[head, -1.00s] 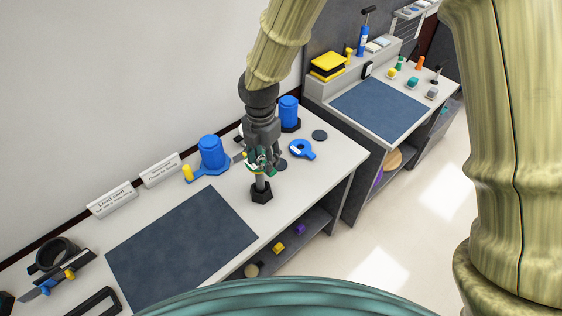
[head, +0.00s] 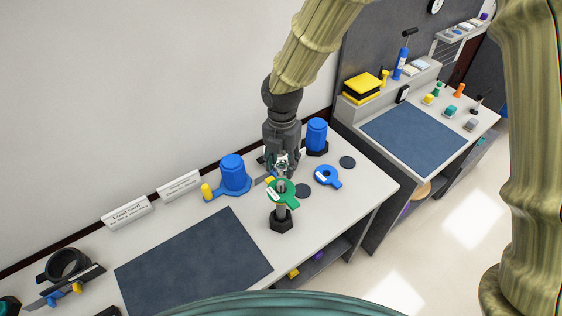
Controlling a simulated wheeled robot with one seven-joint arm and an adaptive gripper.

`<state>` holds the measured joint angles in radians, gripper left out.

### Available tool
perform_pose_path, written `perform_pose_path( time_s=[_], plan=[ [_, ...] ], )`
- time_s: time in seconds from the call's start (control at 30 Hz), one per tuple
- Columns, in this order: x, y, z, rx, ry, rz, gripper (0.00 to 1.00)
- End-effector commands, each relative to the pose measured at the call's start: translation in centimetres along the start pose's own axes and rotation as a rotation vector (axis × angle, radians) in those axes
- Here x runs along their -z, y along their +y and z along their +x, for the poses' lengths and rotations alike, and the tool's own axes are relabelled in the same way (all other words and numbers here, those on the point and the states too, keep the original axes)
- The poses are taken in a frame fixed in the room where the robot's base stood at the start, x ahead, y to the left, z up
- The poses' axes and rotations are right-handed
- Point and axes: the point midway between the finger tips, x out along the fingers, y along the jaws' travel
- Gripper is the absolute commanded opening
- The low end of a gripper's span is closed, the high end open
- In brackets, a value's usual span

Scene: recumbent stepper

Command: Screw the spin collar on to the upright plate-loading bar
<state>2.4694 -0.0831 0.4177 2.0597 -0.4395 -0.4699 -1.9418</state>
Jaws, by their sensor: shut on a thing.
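The green spin collar (head: 287,196), a ring with a short tab, sits at the top of the upright plate-loading bar (head: 282,208). The grey bar rises from a dark hexagonal base (head: 282,223) on the bench. The collar's ring appears to be around the bar top; how far it is threaded cannot be seen. My gripper (head: 280,174) points down at the far side of the collar and is shut on it. The exact finger contact is small and partly hidden.
A dark mat (head: 195,262) leaves clear space at left. The bench's front edge is close to the bar.

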Motion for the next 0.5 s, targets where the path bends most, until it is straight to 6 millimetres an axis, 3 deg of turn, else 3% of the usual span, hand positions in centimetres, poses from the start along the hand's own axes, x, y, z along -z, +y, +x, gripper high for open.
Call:
perform_pose_path(
  time_s=[0.5],
  plan=[
    [0.1,0.2,2.5,-0.001,-0.001,-0.003,0.13]
  ],
)
